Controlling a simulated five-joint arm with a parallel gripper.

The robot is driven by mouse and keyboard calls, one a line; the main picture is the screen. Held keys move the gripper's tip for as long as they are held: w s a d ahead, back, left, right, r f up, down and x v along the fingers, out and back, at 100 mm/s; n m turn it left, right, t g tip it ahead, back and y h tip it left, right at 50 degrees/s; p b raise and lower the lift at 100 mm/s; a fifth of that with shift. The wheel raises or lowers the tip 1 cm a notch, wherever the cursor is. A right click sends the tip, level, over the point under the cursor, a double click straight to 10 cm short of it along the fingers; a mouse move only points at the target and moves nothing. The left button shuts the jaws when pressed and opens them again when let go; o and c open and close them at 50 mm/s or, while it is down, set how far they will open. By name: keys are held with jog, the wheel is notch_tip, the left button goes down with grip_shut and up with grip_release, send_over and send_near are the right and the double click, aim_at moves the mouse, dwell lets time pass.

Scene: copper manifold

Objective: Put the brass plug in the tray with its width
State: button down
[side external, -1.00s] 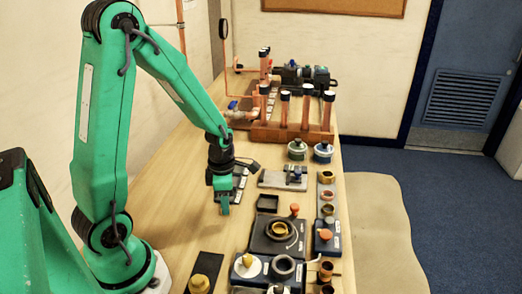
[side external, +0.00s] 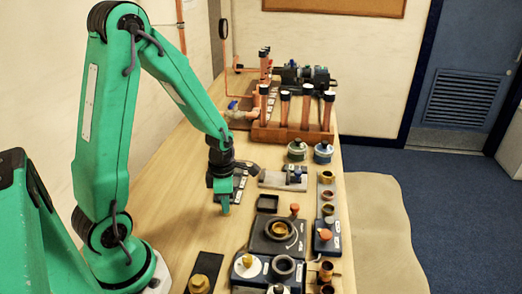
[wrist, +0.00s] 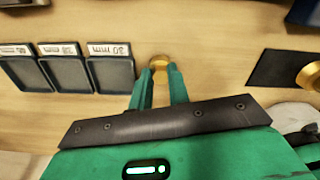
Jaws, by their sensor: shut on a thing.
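My gripper (wrist: 158,84) is shut on the brass plug (wrist: 160,62), which shows as a gold round piece between the fingertips in the wrist view. In the side view my gripper (side external: 226,207) points down over bare wood, and the plug is hard to make out there. How high the plug is above the table I cannot tell. Three dark trays stand side by side to the left in the wrist view. The nearest tray (wrist: 111,74) is labelled 30 mm; the middle tray (wrist: 67,74) and far tray (wrist: 28,75) have labels that are hard to read.
A black mat (wrist: 275,69) with a brass piece (wrist: 311,76) lies to the right in the wrist view. In the side view, a dark fixture (side external: 262,245) and other fittings fill the table's right side. A wooden rack (side external: 290,132) with copper tubes stands behind.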

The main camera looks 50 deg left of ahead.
dwell(0.4)
jog(key=shift+r, duration=0.65)
notch_tip(320, 180, up, 3)
jog(key=shift+f, duration=0.2)
jog(key=s+d+r, duration=0.3)
jog(key=d+r, duration=0.4)
jog(key=d, duration=0.4)
jog(key=shift+d, duration=0.1)
jog(key=w+a, duration=0.5)
jog(key=a, duration=0.1)
jog(key=a+f, duration=0.2)
jog(key=a, duration=0.1)
jog(key=w+a+f, duration=0.1)
jog(key=a+f, duration=0.1)
jog(key=a, duration=0.2)
jog(key=a+f, duration=0.2)
jog(key=a, duration=0.2)
jog(key=shift+w+a+f, duration=0.1)
jog(key=shift+w+a, duration=0.1)
jog(key=shift+w, duration=0.05)
jog(key=shift+f, duration=2)
